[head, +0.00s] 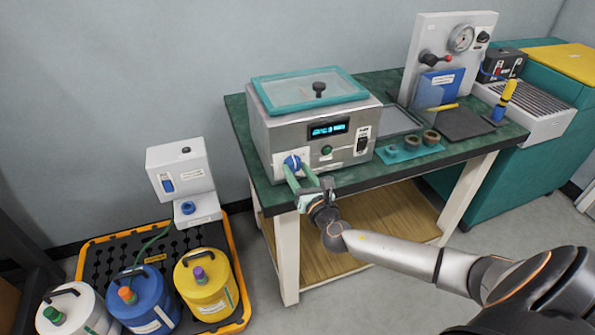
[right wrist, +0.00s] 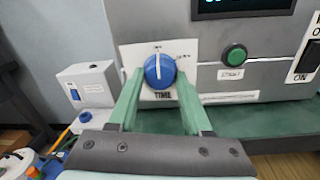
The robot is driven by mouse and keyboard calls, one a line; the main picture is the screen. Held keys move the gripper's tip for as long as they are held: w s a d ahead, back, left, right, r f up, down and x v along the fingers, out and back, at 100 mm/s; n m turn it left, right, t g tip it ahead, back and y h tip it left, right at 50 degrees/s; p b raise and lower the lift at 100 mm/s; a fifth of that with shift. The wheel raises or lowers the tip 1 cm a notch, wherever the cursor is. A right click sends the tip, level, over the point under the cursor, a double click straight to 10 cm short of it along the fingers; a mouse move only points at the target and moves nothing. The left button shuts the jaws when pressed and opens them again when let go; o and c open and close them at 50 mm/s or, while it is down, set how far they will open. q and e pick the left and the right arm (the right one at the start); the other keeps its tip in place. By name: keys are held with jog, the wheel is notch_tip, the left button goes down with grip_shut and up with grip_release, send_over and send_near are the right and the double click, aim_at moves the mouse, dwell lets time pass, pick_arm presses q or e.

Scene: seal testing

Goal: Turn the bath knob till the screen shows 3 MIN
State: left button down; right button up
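The bath (head: 300,134) is a steel box with a teal-rimmed lid on the green table. Its blue knob (head: 291,162), marked TIME, is on the front at lower left; in the right wrist view the knob (right wrist: 160,71) has its white line close to upright. The screen (head: 328,130) is lit with cyan characters too small to read; its lower edge shows in the right wrist view (right wrist: 255,4). My left gripper is not in view.
A green button (right wrist: 234,54) and a black ON switch (head: 362,141) are right of the knob. A tray with rings (head: 408,148) and a gauge panel (head: 451,55) stand farther right. Jugs stand in a yellow-edged tray (head: 247,293) on the floor.

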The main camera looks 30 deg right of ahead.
grip_shut()
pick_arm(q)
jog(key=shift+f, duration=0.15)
